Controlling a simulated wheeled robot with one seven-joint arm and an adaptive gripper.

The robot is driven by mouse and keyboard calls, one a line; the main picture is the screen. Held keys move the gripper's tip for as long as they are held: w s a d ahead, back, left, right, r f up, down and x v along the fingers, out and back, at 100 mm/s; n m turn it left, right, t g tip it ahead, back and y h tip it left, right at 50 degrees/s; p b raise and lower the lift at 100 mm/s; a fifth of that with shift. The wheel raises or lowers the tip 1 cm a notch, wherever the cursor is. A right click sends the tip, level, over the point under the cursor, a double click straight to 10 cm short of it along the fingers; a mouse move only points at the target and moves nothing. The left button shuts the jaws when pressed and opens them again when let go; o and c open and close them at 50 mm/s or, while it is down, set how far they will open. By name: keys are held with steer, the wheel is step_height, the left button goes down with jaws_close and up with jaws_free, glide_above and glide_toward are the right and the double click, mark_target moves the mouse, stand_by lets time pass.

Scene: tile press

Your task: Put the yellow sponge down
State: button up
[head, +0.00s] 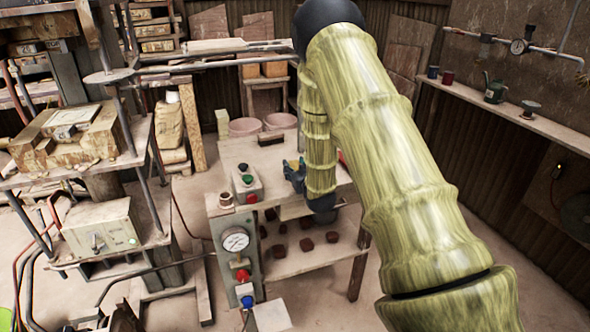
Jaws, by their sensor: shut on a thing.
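My gripper (294,176) is at the right part of the small work table (232,158), at about the height of its top, partly behind my own arm. It is shut on a small yellow thing, the yellow sponge (293,163), of which only a little shows at the fingers. The rest of the sponge is hidden by the gripper and arm. I cannot tell whether the sponge touches the table top.
A brush (271,138) lies at the table's back. A button box (247,184) stands at its front left, above a gauge panel (236,240). A red thing shows right of my forearm. The press (75,135) stands at left.

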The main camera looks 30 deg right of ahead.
steer(key=shift+f, duration=0.55)
steer(key=shift+s+f, duration=0.1)
steer(key=shift+f, duration=0.15)
